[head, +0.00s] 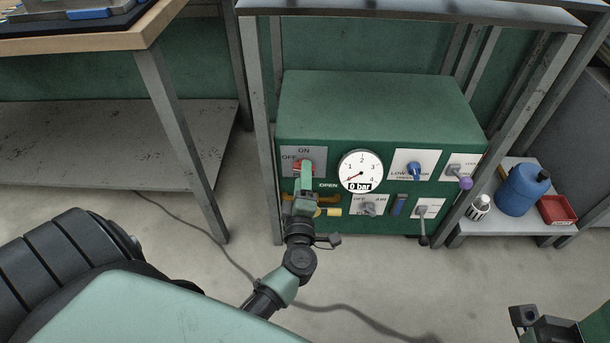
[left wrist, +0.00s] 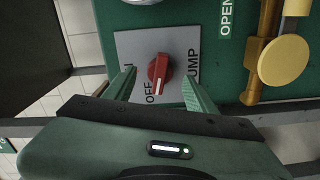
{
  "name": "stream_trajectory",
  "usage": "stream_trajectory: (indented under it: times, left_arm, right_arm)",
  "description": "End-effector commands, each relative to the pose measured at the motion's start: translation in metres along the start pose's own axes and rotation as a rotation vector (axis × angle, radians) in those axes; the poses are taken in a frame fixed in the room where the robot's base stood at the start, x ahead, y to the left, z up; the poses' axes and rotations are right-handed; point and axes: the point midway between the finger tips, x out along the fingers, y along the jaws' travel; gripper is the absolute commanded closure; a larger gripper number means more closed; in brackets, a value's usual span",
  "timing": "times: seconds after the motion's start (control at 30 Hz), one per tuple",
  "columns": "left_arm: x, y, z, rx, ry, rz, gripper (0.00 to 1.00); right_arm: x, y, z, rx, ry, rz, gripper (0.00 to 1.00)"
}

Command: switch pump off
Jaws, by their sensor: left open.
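The pump switch is a red knob (left wrist: 159,70) on a grey plate marked ON, OFF and PUMP. In the left wrist view its white mark points down towards the OFF lettering. The plate (head: 318,155) is at the upper left of the green pump box (head: 375,100); the knob is partly hidden in the head view. My left gripper (head: 305,167) is open in front of the plate, with one finger on each side of the knob. Small gaps show between fingers and knob. Part of my right arm's end (head: 535,322) shows at the bottom right; its jaws are unclear.
A dial gauge (head: 360,171) reading 0 bar sits right of the switch. Further right are a blue knob (head: 414,170) and a purple-tipped lever (head: 465,182). A yellow-handled valve (left wrist: 284,60) is close to the gripper. Grey frame posts (head: 261,130) flank the box.

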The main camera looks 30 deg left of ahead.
Motion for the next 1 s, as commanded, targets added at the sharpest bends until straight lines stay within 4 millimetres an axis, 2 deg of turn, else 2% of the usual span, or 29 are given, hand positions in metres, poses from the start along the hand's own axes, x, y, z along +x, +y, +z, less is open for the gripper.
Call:
stream_trajectory:
  times: [0.1, 0.2, 0.47, 0.67, 0.7, 0.83, 1.0]
  left_arm:
    - [0.013, -0.001, 0.001, 0.0, -0.001, 0.002, 0.44]
    - [0.018, 0.0, 0.001, 0.001, -0.001, 0.001, 0.44]
    - [0.02, 0.0, 0.0, 0.0, -0.001, 0.0, 0.44]
    - [0.02, 0.0, 0.0, 0.0, -0.001, 0.0, 0.97]
    - [0.02, 0.0, 0.0, 0.0, -0.001, 0.0, 1.0]
    - [0.019, 0.0, 0.0, -0.022, -0.001, -0.001, 1.0]
    - [0.019, 0.0, 0.001, -0.149, 0.0, -0.002, 1.0]
  right_arm:
    - [-0.004, 0.0, 0.001, 0.0, -0.001, 0.0, 0.64]
    - [-0.005, 0.0, 0.001, 0.0, -0.001, 0.0, 0.64]
    - [-0.005, 0.0, 0.001, 0.0, -0.001, 0.0, 0.64]
    - [-0.005, 0.0, 0.001, 0.0, -0.002, 0.0, 0.64]
    - [-0.005, 0.0, 0.001, 0.0, -0.002, 0.0, 0.64]
    - [-0.004, 0.0, 0.001, 0.0, -0.002, 0.0, 0.64]
    - [-0.002, 0.0, 0.001, 0.0, -0.002, 0.0, 0.64]
